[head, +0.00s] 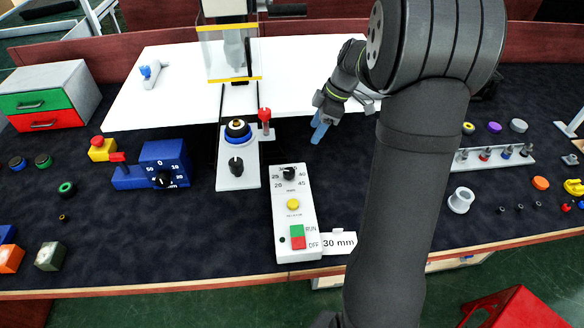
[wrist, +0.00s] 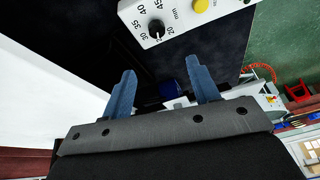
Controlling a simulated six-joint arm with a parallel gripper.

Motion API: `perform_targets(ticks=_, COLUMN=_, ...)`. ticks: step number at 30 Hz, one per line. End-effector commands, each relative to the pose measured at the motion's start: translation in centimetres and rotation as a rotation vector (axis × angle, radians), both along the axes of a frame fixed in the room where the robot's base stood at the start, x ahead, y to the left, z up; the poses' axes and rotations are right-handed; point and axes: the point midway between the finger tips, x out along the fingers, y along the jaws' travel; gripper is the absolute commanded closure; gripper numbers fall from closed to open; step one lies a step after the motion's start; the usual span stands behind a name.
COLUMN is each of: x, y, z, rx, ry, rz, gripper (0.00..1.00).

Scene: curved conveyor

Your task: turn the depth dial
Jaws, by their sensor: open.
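A white control box (head: 282,222) carries a black dial (head: 289,174) at its far end, with a scale in mm around it. In the wrist view the same dial (wrist: 156,28) shows beyond the fingertips, with numbers from 20 to 45 around it. I cannot tell exactly which number it points at. A card reading 30 mm (head: 339,243) is at the box's near right side. My gripper (head: 320,129) is open and empty, to the right of and beyond the dial, apart from it. Its two blue fingers (wrist: 163,82) are spread in the wrist view.
The box also has a yellow button (head: 293,204) and green and red RUN/OFF switches (head: 298,237). A blue box with another mm dial (head: 163,180) and a grey panel with a black knob (head: 236,165) stand to the left. A red-topped lever (head: 265,118) stands behind the box.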

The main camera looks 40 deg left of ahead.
Motion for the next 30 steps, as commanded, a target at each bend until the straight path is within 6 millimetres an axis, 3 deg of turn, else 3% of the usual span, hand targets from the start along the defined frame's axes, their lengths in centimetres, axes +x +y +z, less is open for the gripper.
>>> perform_targets(ticks=4, x=0.5, y=0.6, z=-0.5, rx=0.042, ry=-0.021, rz=0.115, gripper=0.45)
perform_targets(ticks=11, x=0.2, y=1.1, z=-1.9, rx=0.054, ry=-0.026, rz=0.149, gripper=0.45)
perform_targets(ticks=30, x=-3.4, y=4.7, z=-14.0, rx=0.052, ry=-0.027, rz=0.146, gripper=0.45)
